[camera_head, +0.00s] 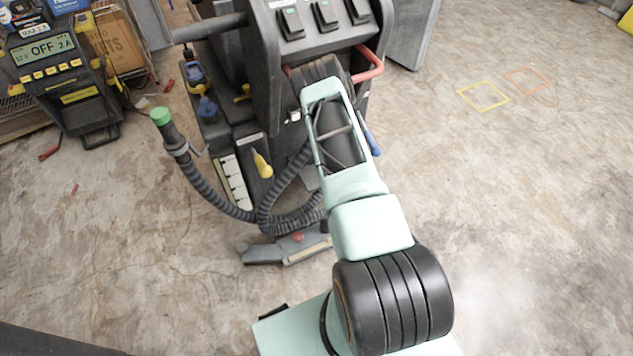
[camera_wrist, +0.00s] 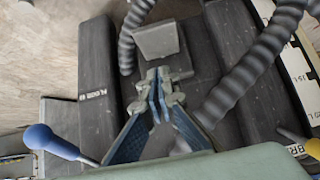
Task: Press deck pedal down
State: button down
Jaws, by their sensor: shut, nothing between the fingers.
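The floor-cleaning machine (camera_head: 258,90) stands ahead, dark grey, with several switches on top. In the wrist view, a grey block-shaped pad (camera_wrist: 157,38) sticks out of the machine's dark body; it looks like a pedal, but no label confirms that it is the deck pedal. My gripper (camera_wrist: 160,85) is shut and empty, its tips just below this pad in the picture; I cannot tell whether they touch it.
A blue-knobbed lever (camera_wrist: 48,140) is at left and a yellow-knobbed lever (camera_wrist: 312,148) at right in the wrist view. A ribbed hose (camera_wrist: 250,70) runs close by on the right. A charger (camera_head: 50,60) stands at far left. Floor at right (camera_head: 530,180) is clear.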

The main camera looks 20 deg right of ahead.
jog(key=b, duration=0.3)
send_over(316, 183)
jog(key=s, duration=0.3)
notch_tip(316, 183, down, 8)
jog(key=r, duration=0.1)
notch_tip(316, 183, down, 3)
jog(key=shift+d, duration=0.15)
jog(key=shift+w+f+b, duration=0.1)
jog(key=shift+f+b, duration=0.25)
jog(key=shift+f, duration=0.15)
jog(key=f+b, duration=0.6)
jog(key=shift+s, duration=0.35)
jog(key=shift+w+r, duration=0.1)
